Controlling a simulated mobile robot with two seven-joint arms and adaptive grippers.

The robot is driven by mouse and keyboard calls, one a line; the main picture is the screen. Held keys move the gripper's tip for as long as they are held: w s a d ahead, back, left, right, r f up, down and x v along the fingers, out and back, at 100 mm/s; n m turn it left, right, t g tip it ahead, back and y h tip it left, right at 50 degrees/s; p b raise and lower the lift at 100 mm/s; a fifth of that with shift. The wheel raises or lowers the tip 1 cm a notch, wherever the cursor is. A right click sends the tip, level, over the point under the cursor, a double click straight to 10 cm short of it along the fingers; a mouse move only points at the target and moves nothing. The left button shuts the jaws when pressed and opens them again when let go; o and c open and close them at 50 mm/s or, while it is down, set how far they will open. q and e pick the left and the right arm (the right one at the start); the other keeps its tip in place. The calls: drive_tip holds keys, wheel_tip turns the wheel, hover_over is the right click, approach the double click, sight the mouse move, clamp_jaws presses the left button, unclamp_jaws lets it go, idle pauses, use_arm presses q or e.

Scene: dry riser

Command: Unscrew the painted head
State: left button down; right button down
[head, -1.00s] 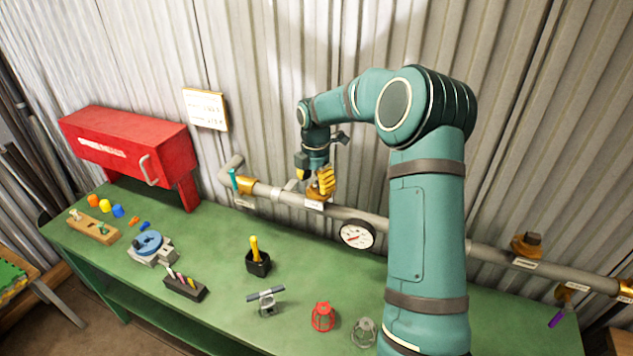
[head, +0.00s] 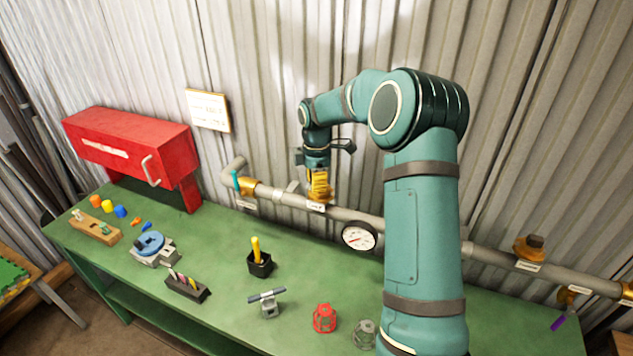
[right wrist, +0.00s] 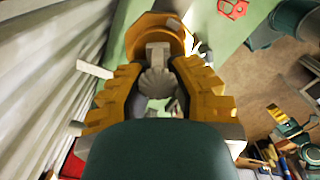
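A pale scalloped head (right wrist: 158,80) shows in the right wrist view, below a brass fitting (right wrist: 146,24). My right gripper (head: 319,190) is at the tagged outlet of the wall pipe (head: 376,219) in the head view, and its yellow fingers hide the head there. In the right wrist view the fingers of that gripper (right wrist: 159,75) stand on both sides of the head. They are very close to it, and I cannot tell whether they touch it. My left gripper is not in view.
The green bench holds a red cabinet (head: 130,150), a blue-topped vise (head: 150,244), a black cup (head: 260,264), a T-handled tool (head: 268,302), a red cage (head: 324,318) and a grey cage (head: 364,334). A gauge (head: 358,236) hangs near the pipe, right of my gripper.

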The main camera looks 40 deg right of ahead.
idle(0.3)
drive_tip(key=n, duration=0.5)
drive_tip(key=shift+s+n, duration=0.35)
drive_tip(key=shift+n, duration=0.05)
drive_tip(key=shift+f, duration=0.1)
drive_tip(key=n, duration=0.5)
drive_tip(key=shift+s+n, duration=0.3)
drive_tip(key=shift+n, duration=0.1)
drive_tip(key=c, duration=1.5)
unclamp_jaws()
drive_tip(key=shift+c, duration=0.2)
clamp_jaws()
drive_tip(key=shift+r, duration=0.25)
